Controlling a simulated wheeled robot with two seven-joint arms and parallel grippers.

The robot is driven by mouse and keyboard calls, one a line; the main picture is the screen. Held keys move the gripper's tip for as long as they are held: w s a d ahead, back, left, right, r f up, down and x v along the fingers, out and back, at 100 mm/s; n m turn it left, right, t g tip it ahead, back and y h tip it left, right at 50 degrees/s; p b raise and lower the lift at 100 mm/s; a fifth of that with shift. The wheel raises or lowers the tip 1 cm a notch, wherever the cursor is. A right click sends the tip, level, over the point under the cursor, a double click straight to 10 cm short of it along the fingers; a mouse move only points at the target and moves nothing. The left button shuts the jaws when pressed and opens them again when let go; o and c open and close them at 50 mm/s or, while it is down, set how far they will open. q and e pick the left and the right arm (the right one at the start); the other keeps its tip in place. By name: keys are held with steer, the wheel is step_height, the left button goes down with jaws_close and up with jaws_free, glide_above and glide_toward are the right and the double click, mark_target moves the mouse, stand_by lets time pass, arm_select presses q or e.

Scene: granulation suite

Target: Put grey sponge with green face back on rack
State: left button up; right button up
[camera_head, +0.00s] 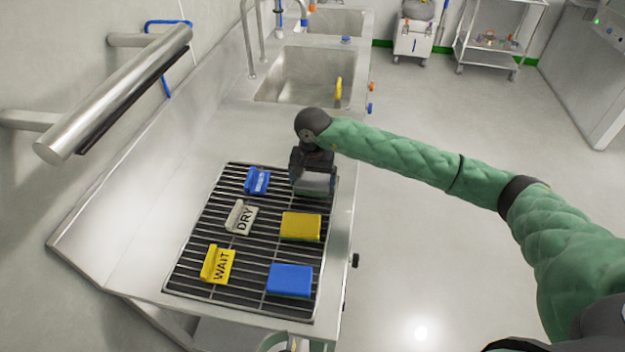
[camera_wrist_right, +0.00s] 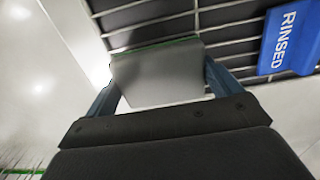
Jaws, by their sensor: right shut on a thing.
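The grey sponge with a green face (camera_wrist_right: 158,78) is between the two fingers of my right gripper (camera_wrist_right: 160,90), with a thin green edge showing along its far side. In the head view my right gripper (camera_head: 313,180) is over the far right part of the wire rack (camera_head: 262,235), beside the blue sign. The grey sponge (camera_head: 316,183) shows under it, grey side up. Whether it touches the bars is unclear.
On the rack are a blue RINSED sign (camera_head: 257,181), a white DRY sign (camera_head: 241,217), a yellow WAIT sign (camera_head: 217,265), a yellow sponge (camera_head: 301,226) and a blue sponge (camera_head: 290,280). A sink (camera_head: 305,75) lies beyond. The counter's right edge is close to the rack.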

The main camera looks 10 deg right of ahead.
steer(key=shift+f, duration=0.7)
arm_select(q)
steer(key=shift+s+a+f, duration=0.4)
steer(key=shift+s+f, duration=0.1)
steer(key=shift+f, duration=0.25)
steer(key=shift+w, duration=0.1)
arm_select(e)
steer(key=shift+f, duration=0.1)
arm_select(q)
steer(key=shift+w+d+r, duration=0.1)
steer(key=shift+r, duration=0.1)
arm_select(e)
steer(key=o, duration=0.7)
arm_select(q)
steer(key=shift+r, duration=0.1)
steer(key=shift+s, duration=0.3)
